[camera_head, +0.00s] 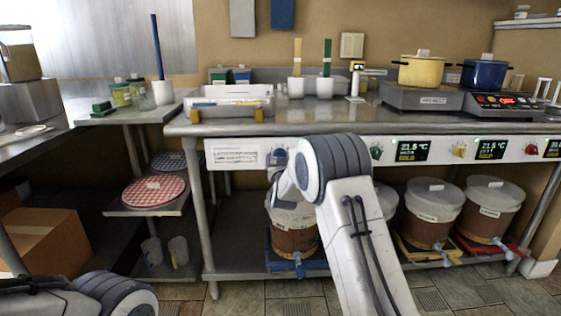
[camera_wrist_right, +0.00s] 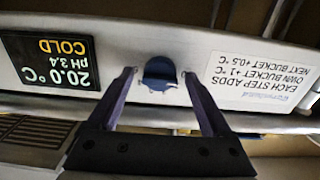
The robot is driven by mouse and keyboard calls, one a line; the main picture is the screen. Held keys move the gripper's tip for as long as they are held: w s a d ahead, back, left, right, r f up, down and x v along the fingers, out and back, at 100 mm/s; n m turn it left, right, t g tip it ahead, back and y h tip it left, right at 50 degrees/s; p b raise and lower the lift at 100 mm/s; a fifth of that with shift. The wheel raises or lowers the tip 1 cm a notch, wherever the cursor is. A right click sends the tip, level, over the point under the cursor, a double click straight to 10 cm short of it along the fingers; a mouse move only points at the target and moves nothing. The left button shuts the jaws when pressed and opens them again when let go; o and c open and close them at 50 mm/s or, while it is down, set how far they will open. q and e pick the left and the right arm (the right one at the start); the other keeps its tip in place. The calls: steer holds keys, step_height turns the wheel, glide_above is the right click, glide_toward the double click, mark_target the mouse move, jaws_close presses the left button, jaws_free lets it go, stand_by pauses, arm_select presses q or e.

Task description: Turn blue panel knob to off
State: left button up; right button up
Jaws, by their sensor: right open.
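The blue knob (camera_wrist_right: 160,72) sits on the front panel, between a black display reading 20.0 °C, pH 3.4, COLD (camera_wrist_right: 55,65) and a white printed label (camera_wrist_right: 255,80); the right wrist view is upside down. A bit of the blue knob (camera_head: 281,156) shows in the head view beside my right arm. My right gripper (camera_wrist_right: 158,76) is open, with one finger on each side of the knob; I cannot tell whether they touch it. In the head view, the right gripper (camera_head: 277,172) is mostly hidden by my arm. My left gripper is out of view; only its arm shows at lower left.
The white panel (camera_head: 404,160) runs under the steel counter (camera_head: 340,120). Green (camera_head: 376,152), yellow (camera_head: 458,150) and red (camera_head: 531,149) knobs sit further right. A bucket (camera_head: 294,235) stands on the shelf below the blue knob; other buckets stand right of my arm.

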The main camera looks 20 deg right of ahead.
steer(key=p+v, duration=0.1)
steer(key=v, duration=0.9)
steer(key=shift+s, duration=0.25)
steer(key=shift+a, duration=0.1)
